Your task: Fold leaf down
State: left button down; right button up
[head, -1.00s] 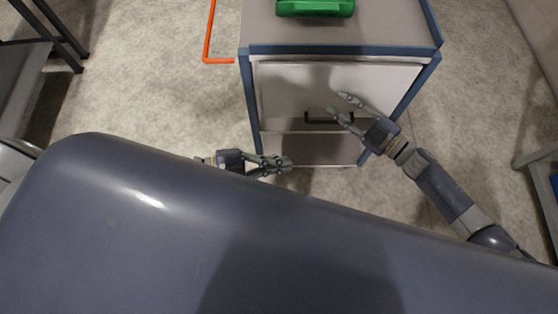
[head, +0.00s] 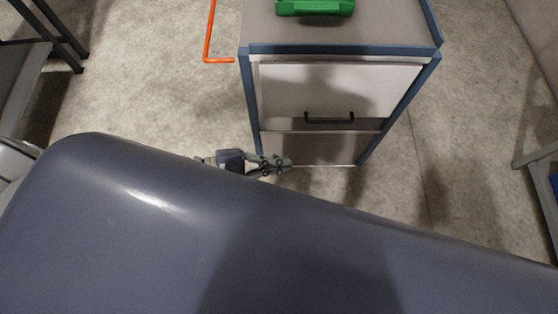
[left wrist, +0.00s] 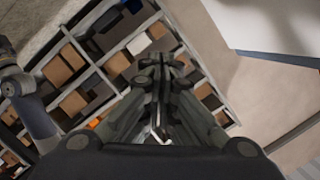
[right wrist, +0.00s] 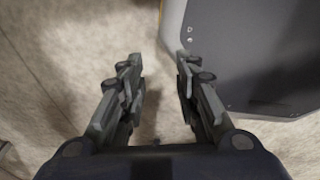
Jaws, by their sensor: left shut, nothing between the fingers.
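A cabinet with a grey top (head: 390,25) and blue frame stands ahead in the head view. Its pale front panel (head: 340,85) is upright and has a dark bar handle (head: 329,118). I cannot pick out with certainty which part is the leaf. My left gripper (head: 284,163) is shut and empty, low in front of the cabinet's left side. It also shows shut in the left wrist view (left wrist: 160,68), with the pale panel (left wrist: 265,25) at upper right. My right gripper (right wrist: 160,68) is open and empty over floor in its wrist view and is out of the head view.
A green case (head: 315,7) sits on the cabinet top. An orange bar (head: 208,35) stands to its left. A shelf of boxes (left wrist: 70,70) shows in the left wrist view. A dark panel (right wrist: 250,50) is beside my right gripper. Floor right of the cabinet is clear.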

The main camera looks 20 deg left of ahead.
pick_arm(q)
jog(key=shift+w+f+b, duration=0.3)
jog(key=shift+f, duration=0.15)
jog(key=shift+a, duration=0.1)
